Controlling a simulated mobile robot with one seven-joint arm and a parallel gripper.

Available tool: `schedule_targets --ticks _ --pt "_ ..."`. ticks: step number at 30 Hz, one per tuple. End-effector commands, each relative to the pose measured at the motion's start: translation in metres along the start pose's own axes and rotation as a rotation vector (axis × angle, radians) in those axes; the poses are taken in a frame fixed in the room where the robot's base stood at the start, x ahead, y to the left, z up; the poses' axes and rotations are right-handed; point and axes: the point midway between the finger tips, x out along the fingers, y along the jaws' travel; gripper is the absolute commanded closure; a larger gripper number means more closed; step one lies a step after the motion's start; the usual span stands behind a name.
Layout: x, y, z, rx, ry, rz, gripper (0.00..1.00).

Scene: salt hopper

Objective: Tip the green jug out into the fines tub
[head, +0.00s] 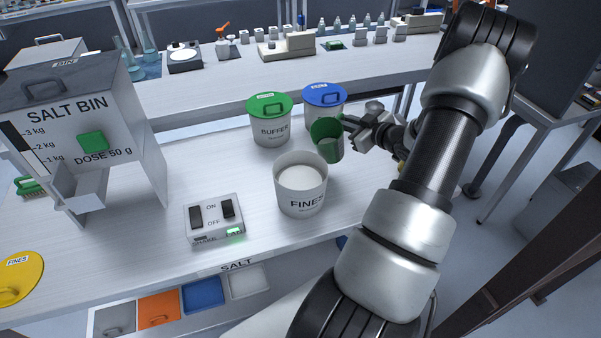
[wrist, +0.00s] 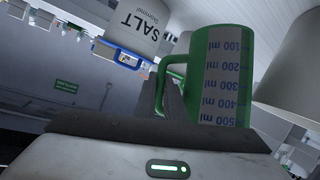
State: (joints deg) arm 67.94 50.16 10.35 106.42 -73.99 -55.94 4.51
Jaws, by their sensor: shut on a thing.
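The green jug (head: 331,152) is held up behind and to the right of the fines tub, close to its rim in the head view. It looks near upright with a slight tilt; its contents cannot be made out. My gripper (head: 352,127) is shut on the jug's handle side. In the wrist view the jug (wrist: 222,75) shows its millilitre scale upside down, with its green handle at the jaws (wrist: 168,95). The white fines tub (head: 301,199) stands open on the bench with white material inside. No stream shows between jug and tub.
The green-lidded buffer tub (head: 270,132) and blue-lidded tub (head: 322,96) stand close behind. A switch box (head: 216,232) sits left of the fines tub. The salt bin (head: 75,125) stands further left. A yellow fines lid (head: 20,275) lies at front left.

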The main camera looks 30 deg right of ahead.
Motion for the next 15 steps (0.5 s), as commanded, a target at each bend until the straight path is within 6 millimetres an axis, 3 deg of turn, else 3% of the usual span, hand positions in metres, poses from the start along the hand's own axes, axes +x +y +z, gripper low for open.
schedule_targets --ticks 9,15 --pt "-0.016 -0.006 -0.037 -0.144 0.033 0.060 1.00" --pt "-0.023 -0.015 -0.049 -0.236 0.053 0.096 1.00"
